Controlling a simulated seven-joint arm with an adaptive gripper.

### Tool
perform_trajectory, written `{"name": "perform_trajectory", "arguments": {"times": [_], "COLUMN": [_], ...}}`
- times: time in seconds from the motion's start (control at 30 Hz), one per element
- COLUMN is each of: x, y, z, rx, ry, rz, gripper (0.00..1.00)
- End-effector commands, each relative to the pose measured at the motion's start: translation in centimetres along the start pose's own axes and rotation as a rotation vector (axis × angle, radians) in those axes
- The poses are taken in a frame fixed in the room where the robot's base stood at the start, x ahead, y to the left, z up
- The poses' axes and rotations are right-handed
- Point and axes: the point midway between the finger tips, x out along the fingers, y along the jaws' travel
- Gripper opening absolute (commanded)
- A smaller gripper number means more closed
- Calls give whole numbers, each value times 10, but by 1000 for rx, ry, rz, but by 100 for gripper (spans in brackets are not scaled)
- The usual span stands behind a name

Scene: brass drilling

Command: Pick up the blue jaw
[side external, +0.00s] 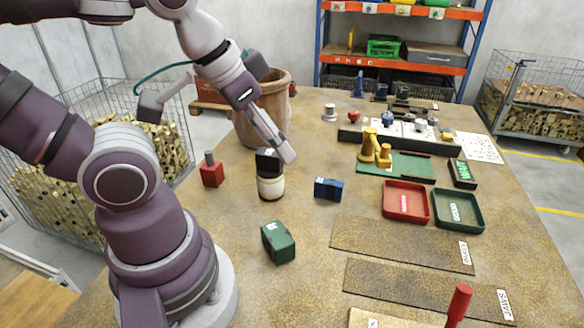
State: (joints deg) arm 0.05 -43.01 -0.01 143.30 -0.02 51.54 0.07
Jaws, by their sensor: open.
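The blue jaw (328,189) is a small dark blue block with a pale mark on its face. It lies on the worktable (310,235), near the middle of the side external view. My gripper (284,150) is up and to the left of it in the picture, apart from it and holding nothing that I can see. It is open, though its fingers are seen at an angle and their gap is hard to make out. Its tip appears beside the black top of a cream-and-black cylinder (270,187); I cannot tell how near they are in depth.
A green block (278,242) and a red block (212,172) lie nearby. A brown pot (262,118) stands behind. Red (405,202) and green (459,211) trays, yellow pieces (374,148) and flat boards (400,243) are to the right. The table between the blue jaw and red tray is clear.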

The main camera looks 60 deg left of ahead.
Motion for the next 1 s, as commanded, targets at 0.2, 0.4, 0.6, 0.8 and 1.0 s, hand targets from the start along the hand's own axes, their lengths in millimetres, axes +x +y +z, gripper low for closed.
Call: {"name": "perform_trajectory", "arguments": {"times": [0.2,0.4,0.6,0.8,1.0], "x": [0,0,0,0,0], "y": [0,0,0,0,0], "z": [0,0,0,0,0], "rx": [-1,-1,-2,-2,-2], "ry": [0,0,0,0,0], "rz": [0,0,0,0,0], "gripper": [43,43,63,89,96]}}
